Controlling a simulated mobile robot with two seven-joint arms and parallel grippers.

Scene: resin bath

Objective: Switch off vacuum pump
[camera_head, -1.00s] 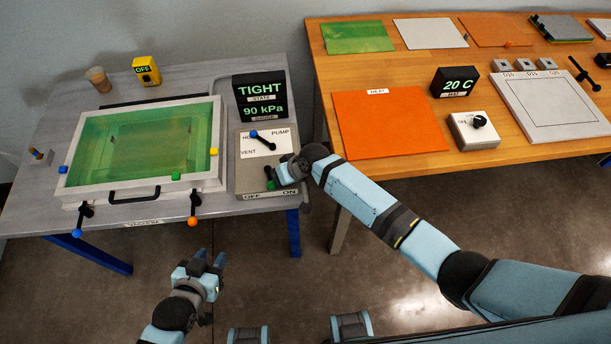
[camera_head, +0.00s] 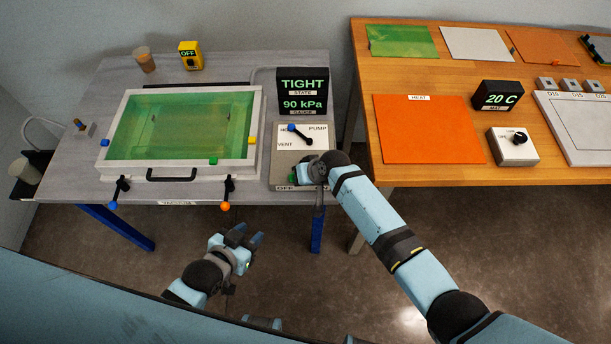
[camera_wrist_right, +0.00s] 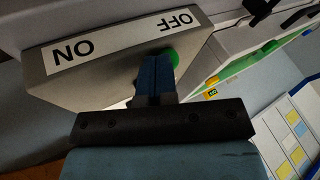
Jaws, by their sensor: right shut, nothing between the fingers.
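The pump's control panel (camera_head: 283,159) is a grey box on the grey table, marked OFF at its front left and ON at its front right. Its green-tipped switch lever (camera_head: 292,178) points to the OFF side, and my right gripper (camera_head: 298,173) is against or just beside it, covering part of it. In the right wrist view the shut, empty fingers (camera_wrist_right: 157,72) stand beside the green tip (camera_wrist_right: 173,58), on its ON side; whether they touch is unclear. My left gripper (camera_head: 252,236) is empty in front of the table, fingers apart.
The display (camera_head: 302,92) reads TIGHT and 90 kPa. A blue-tipped lever (camera_head: 298,132) sits on the panel between HOLD, PUMP and VENT markings. A green-covered bath (camera_head: 180,125) with clamps is at left. A wooden table (camera_head: 440,174) stands at right.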

